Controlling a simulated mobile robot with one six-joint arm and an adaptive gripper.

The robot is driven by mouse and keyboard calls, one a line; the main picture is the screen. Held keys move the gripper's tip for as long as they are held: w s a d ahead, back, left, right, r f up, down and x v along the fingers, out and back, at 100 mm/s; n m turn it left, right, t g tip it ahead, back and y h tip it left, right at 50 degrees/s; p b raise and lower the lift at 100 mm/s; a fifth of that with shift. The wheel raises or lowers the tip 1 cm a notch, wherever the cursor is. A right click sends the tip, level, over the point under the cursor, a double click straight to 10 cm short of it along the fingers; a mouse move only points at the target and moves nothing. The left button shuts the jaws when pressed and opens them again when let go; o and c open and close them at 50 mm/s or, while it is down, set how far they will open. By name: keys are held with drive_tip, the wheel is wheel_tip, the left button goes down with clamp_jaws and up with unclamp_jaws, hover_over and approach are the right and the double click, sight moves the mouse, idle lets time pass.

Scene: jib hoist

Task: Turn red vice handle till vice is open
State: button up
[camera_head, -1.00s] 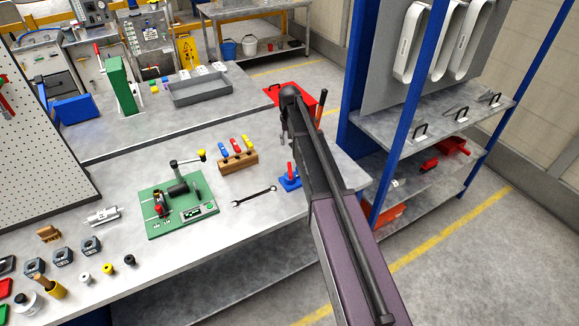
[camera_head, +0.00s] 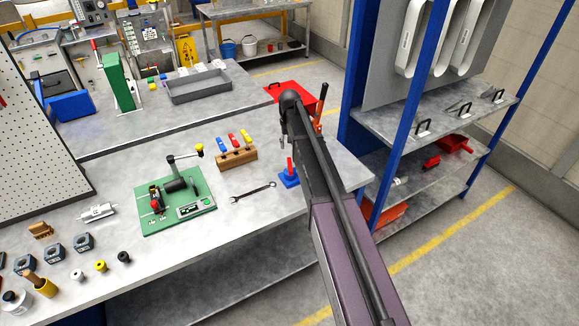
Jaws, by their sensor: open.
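A small blue vice-like fixture (camera_head: 290,181) stands on the near bench, left of my arm. An upright red handle (camera_head: 289,165) rises from it. I cannot tell how far its jaws are apart. My gripper (camera_head: 283,139) is the small dark end hanging below the bend of my arm. In the picture it is above the red handle and apart from it. It is open, with nothing seen in it. My arm hides part of the bench just right of the fixture.
A wrench (camera_head: 254,192), a wooden block with coloured tools (camera_head: 236,158) and a green board with a crank (camera_head: 180,207) lie left of the fixture. A blue-framed shelf (camera_head: 440,118) stands at the right. The bench front right of the wrench is mostly clear.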

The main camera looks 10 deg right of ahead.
sight(290, 162)
drive_tip(key=shift+f+b, duration=4.25)
drive_tip(key=shift+f, duration=0.25)
clamp_jaws()
